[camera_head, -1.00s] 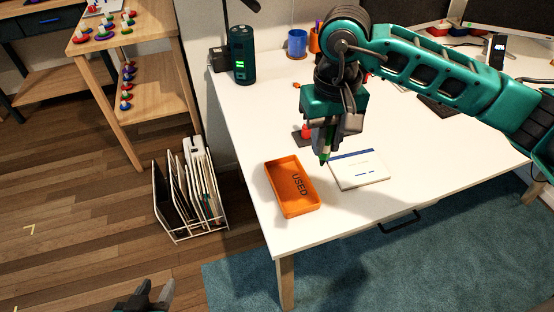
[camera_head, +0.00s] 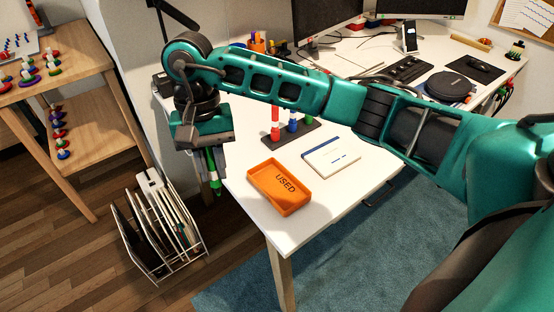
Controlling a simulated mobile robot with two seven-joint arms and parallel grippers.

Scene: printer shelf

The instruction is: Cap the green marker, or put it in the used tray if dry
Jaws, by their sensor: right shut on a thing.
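The green marker (camera_head: 215,184) hangs tip-down in my right gripper (camera_head: 212,172), which is shut on it. The gripper shows at the desk's left edge, left of the orange tray and apart from it. The open orange tray marked USED (camera_head: 287,202) lies empty on the desk's near left corner. Behind it a dark holder (camera_head: 299,138) carries a red piece (camera_head: 275,125), a blue piece (camera_head: 292,126) and a green piece (camera_head: 309,117); my right arm partly hides them. Whether the marker is capped or dry cannot be told. My left gripper is out of view.
A notebook (camera_head: 331,157) lies right of the tray on the white desk (camera_head: 248,152). A wire file rack (camera_head: 163,232) stands on the floor below left. A wooden shelf (camera_head: 92,140) stands at far left. Monitors, a keyboard (camera_head: 404,69) and a headset case (camera_head: 449,86) are at back right.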

